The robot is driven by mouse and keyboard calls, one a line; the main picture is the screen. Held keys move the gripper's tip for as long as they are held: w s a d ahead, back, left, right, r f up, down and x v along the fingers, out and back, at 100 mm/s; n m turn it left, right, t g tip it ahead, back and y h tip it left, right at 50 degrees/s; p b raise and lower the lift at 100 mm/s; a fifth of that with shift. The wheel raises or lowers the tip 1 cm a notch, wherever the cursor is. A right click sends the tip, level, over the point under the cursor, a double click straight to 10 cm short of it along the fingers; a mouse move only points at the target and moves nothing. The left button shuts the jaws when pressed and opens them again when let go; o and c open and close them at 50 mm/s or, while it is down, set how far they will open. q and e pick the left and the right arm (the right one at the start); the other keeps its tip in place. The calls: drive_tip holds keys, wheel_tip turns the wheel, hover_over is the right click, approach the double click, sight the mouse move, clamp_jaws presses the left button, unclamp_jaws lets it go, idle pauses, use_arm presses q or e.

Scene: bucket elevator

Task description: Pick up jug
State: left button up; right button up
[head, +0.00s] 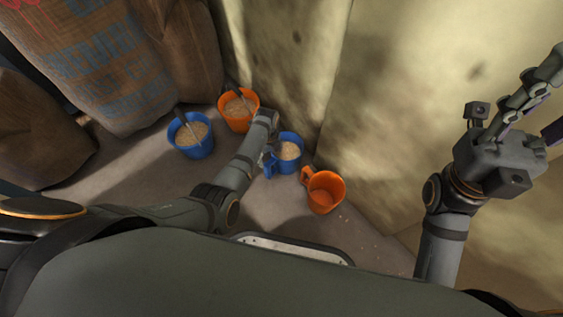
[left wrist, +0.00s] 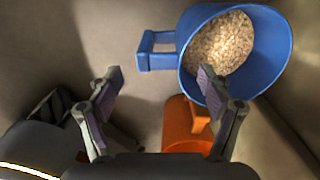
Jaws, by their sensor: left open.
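A blue jug (head: 289,152) filled with grain stands on the floor by the wall; its handle faces left. In the left wrist view the blue jug (left wrist: 265,45) and its handle (left wrist: 143,50) lie ahead of my fingers. An orange jug (head: 326,192) stands to its right, with no grain visible in it; it also shows partly in the left wrist view (left wrist: 180,125). My left gripper (head: 266,152) is at the blue jug's handle side, open, with nothing between its fingers (left wrist: 162,80). My right gripper (head: 548,95) is raised at the right edge, partly cut off.
A blue bucket (head: 190,148) and an orange bucket (head: 236,122), both with grain and a scoop, stand to the left. Large sacks (head: 100,75) lean behind them. A pale wall (head: 400,110) rises close behind the jugs.

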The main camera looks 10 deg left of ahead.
sight(270, 162)
use_arm(q)
drive_tip(key=f+b, duration=0.4)
drive_tip(key=f, duration=0.1)
drive_tip(key=shift+s+f, duration=0.2)
drive_tip(key=shift+f, duration=0.05)
drive_tip(key=shift+r, duration=0.2)
drive_tip(key=shift+c, duration=0.2)
clamp_jaws()
